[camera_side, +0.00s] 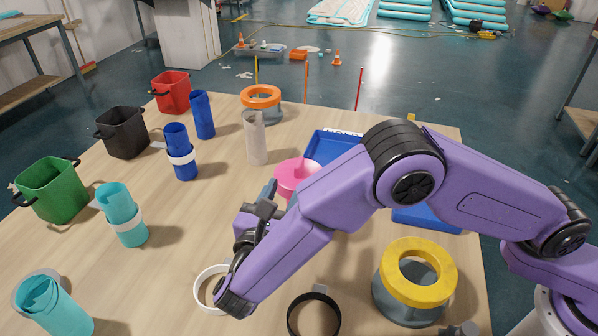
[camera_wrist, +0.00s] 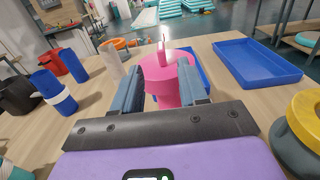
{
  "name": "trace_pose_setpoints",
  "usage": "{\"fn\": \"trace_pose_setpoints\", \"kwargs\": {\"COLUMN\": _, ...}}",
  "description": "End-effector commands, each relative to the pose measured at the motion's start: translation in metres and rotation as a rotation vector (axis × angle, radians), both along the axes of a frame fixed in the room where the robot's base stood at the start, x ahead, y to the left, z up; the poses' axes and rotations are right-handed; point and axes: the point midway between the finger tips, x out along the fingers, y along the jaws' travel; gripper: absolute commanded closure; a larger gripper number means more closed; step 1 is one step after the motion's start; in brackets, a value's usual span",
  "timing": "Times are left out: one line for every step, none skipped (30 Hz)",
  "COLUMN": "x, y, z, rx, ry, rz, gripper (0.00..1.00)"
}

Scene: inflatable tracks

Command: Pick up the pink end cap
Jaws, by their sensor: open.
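The pink end cap (camera_side: 291,175) stands on the table near the middle, partly hidden by my arm in the side view. In the wrist view the pink end cap (camera_wrist: 163,84) is straight ahead, round with a thin upright part on top. My gripper (camera_side: 268,196) is open, just on the near side of the cap in the side view. In the wrist view the two fingers of my gripper (camera_wrist: 162,88) appear on either side of the cap. I cannot tell whether they touch it.
A blue tray (camera_side: 325,147) lies behind the cap. A grey-white tube (camera_side: 255,143) stands to its left. A yellow ring on a grey base (camera_side: 446,287), a white ring (camera_side: 200,290) and a black ring (camera_side: 291,318) are nearer. Bins and blue and teal tubes line the left.

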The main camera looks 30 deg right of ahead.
Motion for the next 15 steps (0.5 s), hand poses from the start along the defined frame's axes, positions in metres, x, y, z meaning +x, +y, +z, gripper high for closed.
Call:
{"fn": "trace_pose_setpoints", "kwargs": {"x": 0.007, "y": -0.008, "z": 0.000, "rx": -0.001, "ry": -0.001, "rz": -0.003, "gripper": 0.57}}
{"fn": "trace_pose_setpoints", "kwargs": {"x": 0.011, "y": -0.012, "z": 0.000, "rx": -0.001, "ry": 0.000, "rz": -0.004, "gripper": 0.57}}
{"fn": "trace_pose_setpoints", "kwargs": {"x": 0.015, "y": -0.016, "z": 0.000, "rx": -0.001, "ry": 0.001, "rz": -0.003, "gripper": 0.57}}
{"fn": "trace_pose_setpoints", "kwargs": {"x": 0.018, "y": -0.019, "z": 0.000, "rx": 0.000, "ry": 0.000, "rz": -0.002, "gripper": 0.57}}
{"fn": "trace_pose_setpoints", "kwargs": {"x": 0.021, "y": -0.021, "z": 0.000, "rx": 0.001, "ry": -0.001, "rz": -0.002, "gripper": 0.57}}
{"fn": "trace_pose_setpoints", "kwargs": {"x": 0.023, "y": -0.024, "z": 0.000, "rx": 0.001, "ry": -0.001, "rz": -0.001, "gripper": 0.57}}
{"fn": "trace_pose_setpoints", "kwargs": {"x": 0.025, "y": -0.025, "z": 0.000, "rx": 0.001, "ry": -0.001, "rz": -0.001, "gripper": 0.57}}
{"fn": "trace_pose_setpoints", "kwargs": {"x": 0.026, "y": -0.027, "z": 0.000, "rx": 0.001, "ry": -0.001, "rz": -0.001, "gripper": 0.57}}
{"fn": "trace_pose_setpoints", "kwargs": {"x": 0.028, "y": -0.028, "z": 0.000, "rx": 0.001, "ry": -0.001, "rz": -0.001, "gripper": 0.57}}
{"fn": "trace_pose_setpoints", "kwargs": {"x": 0.028, "y": -0.029, "z": 0.000, "rx": 0.001, "ry": -0.001, "rz": 0.000, "gripper": 0.57}}
{"fn": "trace_pose_setpoints", "kwargs": {"x": 0.029, "y": -0.030, "z": 0.000, "rx": 0.001, "ry": -0.001, "rz": -0.001, "gripper": 0.57}}
{"fn": "trace_pose_setpoints", "kwargs": {"x": 0.031, "y": -0.032, "z": 0.000, "rx": 0.001, "ry": 0.000, "rz": -0.001, "gripper": 0.57}}
{"fn": "trace_pose_setpoints", "kwargs": {"x": 0.033, "y": -0.034, "z": 0.000, "rx": 0.001, "ry": 0.000, "rz": -0.001, "gripper": 0.57}}
{"fn": "trace_pose_setpoints", "kwargs": {"x": 0.035, "y": -0.036, "z": 0.000, "rx": 0.001, "ry": 0.000, "rz": -0.001, "gripper": 0.57}}
{"fn": "trace_pose_setpoints", "kwargs": {"x": 0.039, "y": -0.040, "z": 0.000, "rx": 0.001, "ry": 0.000, "rz": -0.001, "gripper": 0.57}}
